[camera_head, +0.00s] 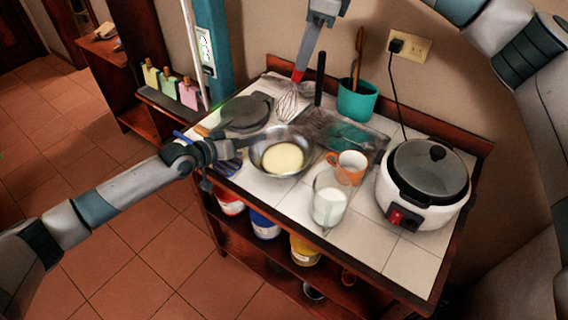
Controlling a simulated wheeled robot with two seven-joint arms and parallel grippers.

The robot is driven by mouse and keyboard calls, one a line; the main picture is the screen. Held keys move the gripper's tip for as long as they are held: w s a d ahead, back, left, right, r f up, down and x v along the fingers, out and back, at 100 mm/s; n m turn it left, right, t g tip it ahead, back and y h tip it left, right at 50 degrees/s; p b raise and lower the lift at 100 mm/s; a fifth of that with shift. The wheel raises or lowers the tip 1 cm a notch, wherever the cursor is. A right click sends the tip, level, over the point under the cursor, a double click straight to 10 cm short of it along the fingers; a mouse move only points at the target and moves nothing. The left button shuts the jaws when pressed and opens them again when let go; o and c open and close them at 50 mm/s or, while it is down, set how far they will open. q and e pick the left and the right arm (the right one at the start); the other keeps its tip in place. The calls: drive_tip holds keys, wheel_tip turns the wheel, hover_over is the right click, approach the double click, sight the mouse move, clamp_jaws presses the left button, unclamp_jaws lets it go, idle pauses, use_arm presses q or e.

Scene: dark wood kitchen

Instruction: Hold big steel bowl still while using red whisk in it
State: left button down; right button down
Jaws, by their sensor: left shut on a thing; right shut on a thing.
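The big steel bowl (257,158) sits on the white tiled counter and holds a pale yellow mixture. My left gripper (236,148) is shut on the bowl's left rim. The red whisk (290,104) has a red handle and steel wires. My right gripper (301,70) comes down from the top and is shut on the whisk's red handle. The whisk hangs with its wires down, behind and above the bowl in the picture, apart from the mixture. The fingertips of both grippers are small and hard to make out.
A white rice cooker (398,197) stands at the right. A glass of milk (329,205) and an orange mug (349,163) are right of the bowl. A teal pot (357,101) with utensils stands at the back. A dark lidded pan (246,110) is left of the whisk.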

use_arm(q)
drive_tip(key=shift+f, duration=0.15)
drive_tip(key=c, duration=1.8)
unclamp_jaws()
drive_tip(key=shift+c, duration=0.2)
drive_tip(key=v, duration=1.2)
